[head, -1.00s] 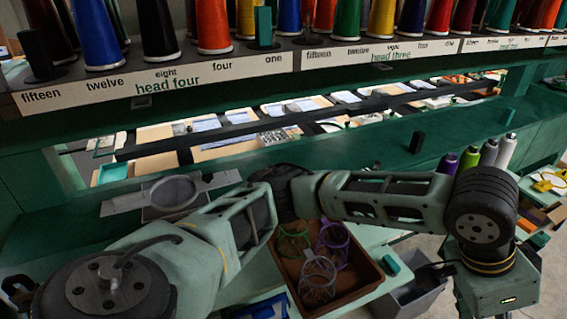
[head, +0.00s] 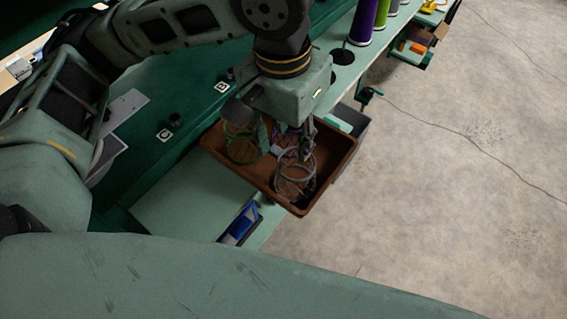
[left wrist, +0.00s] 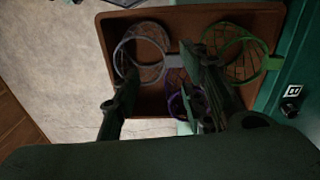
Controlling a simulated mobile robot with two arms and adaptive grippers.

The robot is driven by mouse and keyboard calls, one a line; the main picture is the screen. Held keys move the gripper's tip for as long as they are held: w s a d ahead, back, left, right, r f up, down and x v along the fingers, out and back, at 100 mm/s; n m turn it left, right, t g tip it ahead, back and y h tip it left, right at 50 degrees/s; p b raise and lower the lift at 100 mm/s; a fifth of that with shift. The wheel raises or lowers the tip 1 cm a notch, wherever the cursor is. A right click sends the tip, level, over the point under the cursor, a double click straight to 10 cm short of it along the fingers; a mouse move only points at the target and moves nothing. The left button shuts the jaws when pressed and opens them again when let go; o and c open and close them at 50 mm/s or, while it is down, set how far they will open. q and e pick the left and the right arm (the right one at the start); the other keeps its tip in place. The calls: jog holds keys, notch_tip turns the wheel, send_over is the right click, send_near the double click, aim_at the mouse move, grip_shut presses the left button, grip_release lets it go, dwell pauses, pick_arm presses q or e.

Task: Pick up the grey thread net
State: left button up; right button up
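The grey thread net (head: 296,178), a round wire-like basket, is in the front right part of a brown tray (head: 330,172). It also shows in the left wrist view (left wrist: 141,54). A green net (head: 240,146) sits to its left in the head view. A purple net (left wrist: 180,104) is partly hidden by my left gripper. My left gripper (head: 300,147) points down over the tray, close to the grey net's rim. In the left wrist view its fingers (left wrist: 158,78) are apart with nothing held between them. I cannot tell whether a finger touches the net. My right gripper is out of view.
The tray stands on a pale green ledge (head: 185,212) with a blue item (head: 240,225) at its front edge. A dark grey bin (head: 355,118) is behind the tray. Thread cones (head: 364,22) stand farther back. Open concrete floor (head: 450,190) lies to the right.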

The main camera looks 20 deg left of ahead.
aim_at(285, 170)
pick_arm(q)
jog(key=shift+m+y, duration=0.3)
jog(key=f, duration=0.5)
jog(key=s+f, duration=0.1)
jog(key=f, duration=0.2)
jog(key=shift+f+b, duration=0.2)
jog(key=shift+b, duration=0.1)
grip_shut()
